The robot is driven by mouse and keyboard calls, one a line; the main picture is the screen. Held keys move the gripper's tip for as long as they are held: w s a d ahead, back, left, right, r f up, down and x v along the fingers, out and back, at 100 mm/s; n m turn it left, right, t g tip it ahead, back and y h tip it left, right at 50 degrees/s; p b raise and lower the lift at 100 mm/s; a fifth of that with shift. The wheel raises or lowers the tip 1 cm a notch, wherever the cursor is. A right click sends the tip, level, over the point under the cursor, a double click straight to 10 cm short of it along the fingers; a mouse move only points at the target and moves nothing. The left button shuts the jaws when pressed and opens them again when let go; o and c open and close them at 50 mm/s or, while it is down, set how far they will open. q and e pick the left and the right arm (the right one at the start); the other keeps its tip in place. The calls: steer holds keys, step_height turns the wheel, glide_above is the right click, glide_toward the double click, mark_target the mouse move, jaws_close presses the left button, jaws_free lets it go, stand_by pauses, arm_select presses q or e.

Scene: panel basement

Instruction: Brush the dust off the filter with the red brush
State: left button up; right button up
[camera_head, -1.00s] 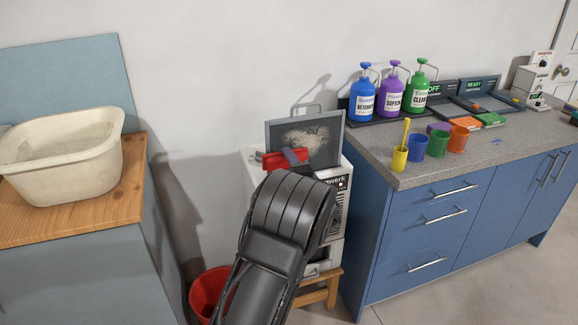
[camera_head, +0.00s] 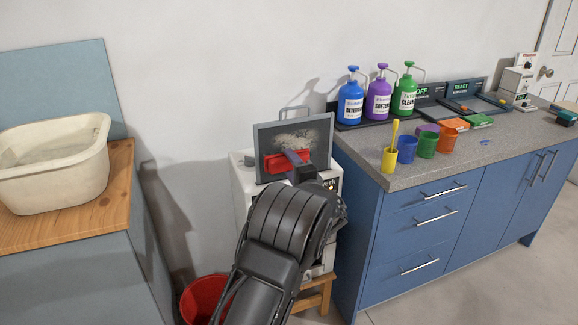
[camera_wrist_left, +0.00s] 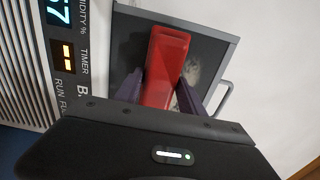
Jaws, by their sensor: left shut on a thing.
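The filter (camera_head: 263,145) is a dark panel in a grey frame with a handle on top, standing upright on a white machine. A pale dust patch (camera_head: 302,136) shows on its middle and upper right. My left gripper (camera_head: 299,166) is shut on the red brush (camera_head: 274,163) in front of the filter. The brush head overlaps the lower part of the dust; whether it touches the panel is unclear. In the left wrist view the red brush (camera_wrist_left: 166,62) sits between the two fingers, with the filter (camera_wrist_left: 215,50) behind it and dust (camera_wrist_left: 192,69) beside it. My right gripper is out of view.
The white machine (camera_head: 243,180) stands on a wooden stool (camera_head: 318,296) beside a blue cabinet (camera_head: 405,235). Several coloured cups and pump bottles (camera_head: 378,100) stand on its counter. A red bucket (camera_head: 200,297) is on the floor. A cream basin (camera_head: 55,170) is at left.

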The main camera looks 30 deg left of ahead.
arm_select(q)
steer(key=shift+w, duration=0.1)
steer(key=shift+w+d+f+b, duration=0.1)
steer(key=shift+w+d+b, duration=0.45)
steer(key=shift+w, duration=0.25)
steer(key=shift+w+d, duration=0.4)
steer(key=shift+w, duration=0.35)
steer(key=shift+w+b, duration=0.15)
steer(key=shift+b, duration=0.15)
steer(key=shift+w+d+b, duration=0.3)
steer(key=shift+w+d, duration=0.1)
steer(key=shift+w, duration=0.1)
steer(key=shift+w+d, duration=0.6)
steer(key=shift+w, duration=0.35)
steer(key=shift+r, duration=0.2)
